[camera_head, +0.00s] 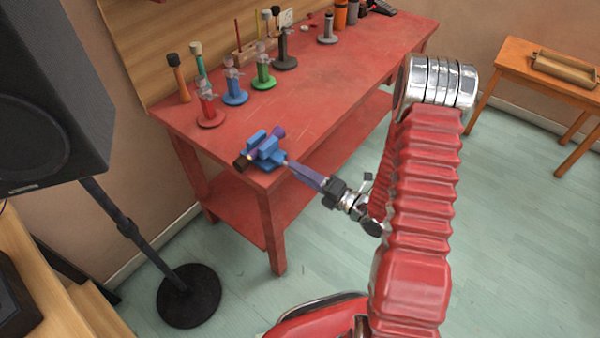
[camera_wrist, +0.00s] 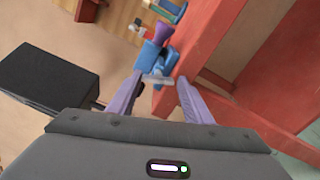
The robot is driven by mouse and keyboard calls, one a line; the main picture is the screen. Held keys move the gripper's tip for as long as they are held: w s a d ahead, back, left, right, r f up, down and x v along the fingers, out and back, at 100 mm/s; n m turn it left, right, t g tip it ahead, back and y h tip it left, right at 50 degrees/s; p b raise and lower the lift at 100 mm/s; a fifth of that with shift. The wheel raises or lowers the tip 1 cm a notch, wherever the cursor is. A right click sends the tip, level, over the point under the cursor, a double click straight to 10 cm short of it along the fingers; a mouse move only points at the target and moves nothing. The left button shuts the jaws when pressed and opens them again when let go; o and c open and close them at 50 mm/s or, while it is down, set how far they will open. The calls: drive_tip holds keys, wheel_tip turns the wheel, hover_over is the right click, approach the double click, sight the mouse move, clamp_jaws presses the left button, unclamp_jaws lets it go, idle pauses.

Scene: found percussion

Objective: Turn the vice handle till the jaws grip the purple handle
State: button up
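The blue vice (camera_head: 266,152) sits at the near corner of the red bench, and it also shows in the wrist view (camera_wrist: 152,56). The purple handle (camera_head: 279,132) sticks out of the vice's far side; its purple end shows in the wrist view (camera_wrist: 163,31). A dark brown end (camera_head: 242,162) shows at the vice's near left. The grey vice handle (camera_wrist: 157,79) lies across the vice's front. My gripper (camera_wrist: 160,80) has its purple fingers apart, one to each side of the grey handle. I cannot tell whether they touch it. The jaw gap is not clear.
The red bench (camera_head: 310,105) carries several coloured stands and mallets along its back. A black speaker (camera_head: 45,90) stands on a pole at left. A wooden table (camera_head: 520,62) stands at the far right. The floor before the bench is clear.

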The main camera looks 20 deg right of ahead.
drive_tip(key=o, duration=0.3)
drive_tip(key=shift+v, duration=6.9)
